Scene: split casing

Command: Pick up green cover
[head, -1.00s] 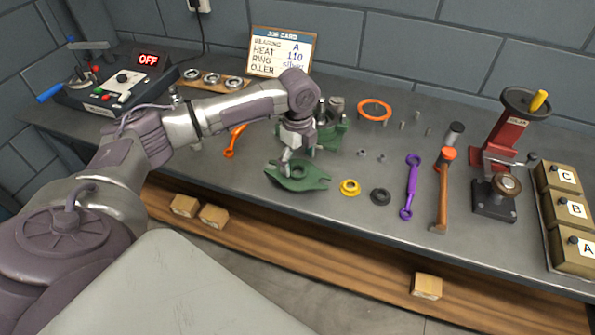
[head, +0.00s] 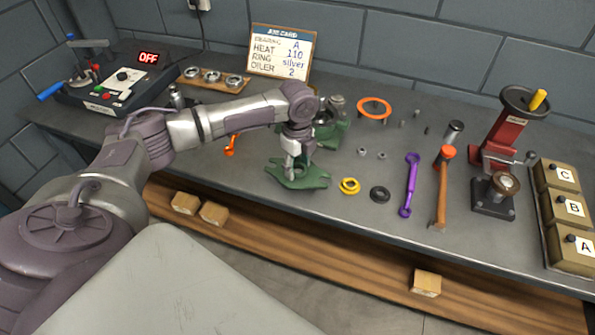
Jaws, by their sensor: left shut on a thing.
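The green cover (head: 312,179) is a flat flanged piece near the front edge of the bench, left of the yellow ring. My left gripper (head: 291,172) comes down onto it from above and is shut on it. The gripper hides part of the cover's middle and left side. I cannot tell whether the cover touches the bench or is slightly raised. A green casing base (head: 333,132) stands just behind, partly hidden by my left arm. My right gripper is not in view.
A yellow ring (head: 349,186), a black ring (head: 380,194), a purple wrench (head: 410,185) and a hammer (head: 442,188) lie to the right. An orange ring (head: 374,108) lies behind. A red press (head: 503,140) and lettered boxes (head: 565,210) stand far right. A heater (head: 115,85) reads OFF.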

